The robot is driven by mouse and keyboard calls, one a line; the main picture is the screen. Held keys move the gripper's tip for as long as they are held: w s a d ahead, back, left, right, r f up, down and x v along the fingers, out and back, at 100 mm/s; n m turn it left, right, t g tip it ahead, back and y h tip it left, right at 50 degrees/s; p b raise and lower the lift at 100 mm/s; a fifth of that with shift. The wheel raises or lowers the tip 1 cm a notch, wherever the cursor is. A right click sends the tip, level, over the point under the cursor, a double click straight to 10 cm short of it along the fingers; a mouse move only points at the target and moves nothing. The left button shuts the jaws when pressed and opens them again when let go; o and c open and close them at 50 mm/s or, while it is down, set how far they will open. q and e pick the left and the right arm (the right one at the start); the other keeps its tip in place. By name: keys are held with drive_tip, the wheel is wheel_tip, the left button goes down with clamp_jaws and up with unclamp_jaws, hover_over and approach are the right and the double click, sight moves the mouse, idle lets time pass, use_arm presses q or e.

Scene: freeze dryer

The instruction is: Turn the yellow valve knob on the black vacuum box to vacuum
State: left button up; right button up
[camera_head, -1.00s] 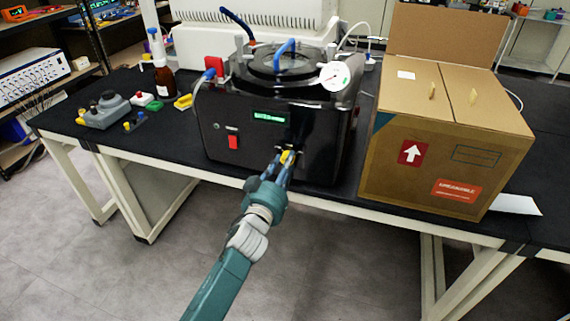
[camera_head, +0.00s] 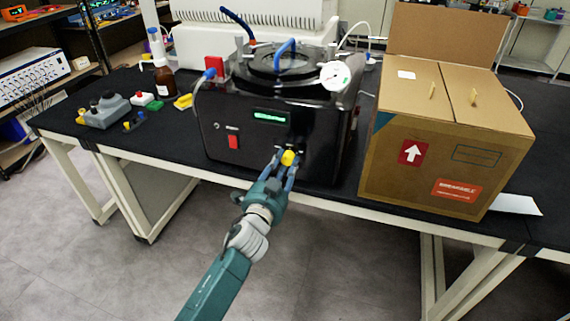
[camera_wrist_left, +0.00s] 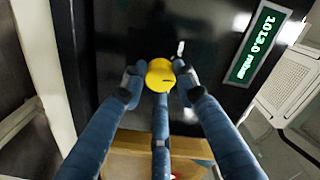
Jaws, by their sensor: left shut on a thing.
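The black vacuum box (camera_head: 265,130) stands on the bench with a lit green display (camera_head: 270,116) and a red switch (camera_head: 233,142) on its front. The yellow valve knob (camera_head: 288,158) is at the lower right of that front. My left gripper (camera_head: 286,160) is shut on the knob. In the left wrist view the knob (camera_wrist_left: 160,75) sits between the blue fingers, with a small dark mark on its face. The display there (camera_wrist_left: 257,47) shows a reading in mbar. The printed valve positions cannot be read. My right gripper is in neither view.
A cardboard box (camera_head: 430,160) stands close to the right of the vacuum box. A round gauge (camera_head: 336,75) sits on the box's top right.

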use_arm(q)
drive_tip(key=m, duration=0.7)
drive_tip(key=shift+d+r+m, duration=0.1)
drive_tip(key=shift+r+m, duration=0.05)
drive_tip(key=shift+m, duration=0.15)
drive_tip(key=m, duration=0.3)
drive_tip(key=shift+m+p, duration=0.3)
drive_tip(key=shift+m, duration=1.3)
drive_tip(key=shift+f, duration=0.2)
drive_tip(key=o, duration=1.1)
drive_tip(key=shift+d, duration=0.1)
drive_tip(key=shift+o, duration=0.2)
drive_tip(key=shift+s+a+f, duration=0.1)
drive_tip(key=shift+s+a, duration=0.2)
drive_tip(key=shift+s, duration=0.2)
drive_tip(key=v, duration=1.1)
drive_tip(key=shift+d, duration=0.1)
